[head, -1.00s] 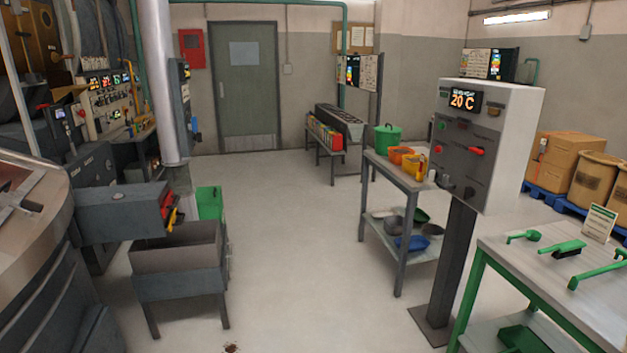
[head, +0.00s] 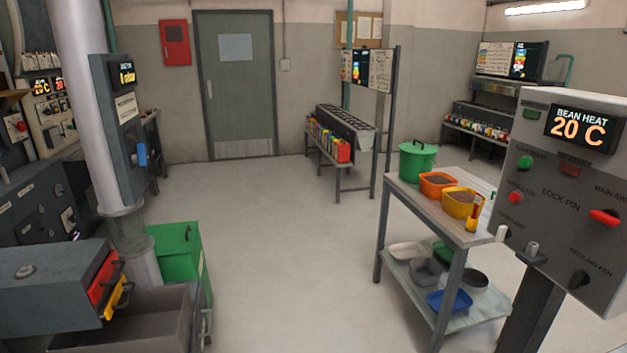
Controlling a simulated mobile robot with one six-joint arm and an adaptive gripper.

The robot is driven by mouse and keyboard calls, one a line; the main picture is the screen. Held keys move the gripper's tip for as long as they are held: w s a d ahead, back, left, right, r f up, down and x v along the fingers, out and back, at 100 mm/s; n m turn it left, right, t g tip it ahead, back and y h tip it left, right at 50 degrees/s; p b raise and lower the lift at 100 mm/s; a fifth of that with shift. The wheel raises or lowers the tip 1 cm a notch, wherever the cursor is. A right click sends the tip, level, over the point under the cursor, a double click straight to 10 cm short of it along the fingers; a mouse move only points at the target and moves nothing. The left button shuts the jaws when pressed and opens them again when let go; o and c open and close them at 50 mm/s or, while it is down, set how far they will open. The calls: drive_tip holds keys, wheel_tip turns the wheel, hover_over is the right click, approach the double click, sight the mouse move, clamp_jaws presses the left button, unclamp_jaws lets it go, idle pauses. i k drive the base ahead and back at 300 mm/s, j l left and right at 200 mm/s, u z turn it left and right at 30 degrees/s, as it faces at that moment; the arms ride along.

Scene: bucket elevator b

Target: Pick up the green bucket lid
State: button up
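In the head view, a green bucket (head: 417,166) stands upright at the far left end of a grey shelf table. A green lid (head: 418,148) with a small knob on top covers it. An orange container (head: 437,185) and a yellow container (head: 461,204), both with dark contents, stand on the same tabletop, nearer to me. My gripper is not in view.
The shelf table (head: 408,188) has trays and bowls on its lower shelf. A control panel (head: 560,190) reading 20 C stands close at right. A green bin (head: 176,250) and grey machinery are at left. The floor (head: 290,240) between them is clear.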

sight(418, 147)
drive_tip(key=i+j, duration=0.1)
drive_tip(key=i, duration=1.95)
drive_tip(key=i+z, duration=0.25)
drive_tip(key=i, duration=0.4)
drive_tip(key=i+z, duration=0.25)
drive_tip(key=i, duration=0.45)
drive_tip(key=i+j+z, duration=0.25)
drive_tip(key=i, duration=0.4)
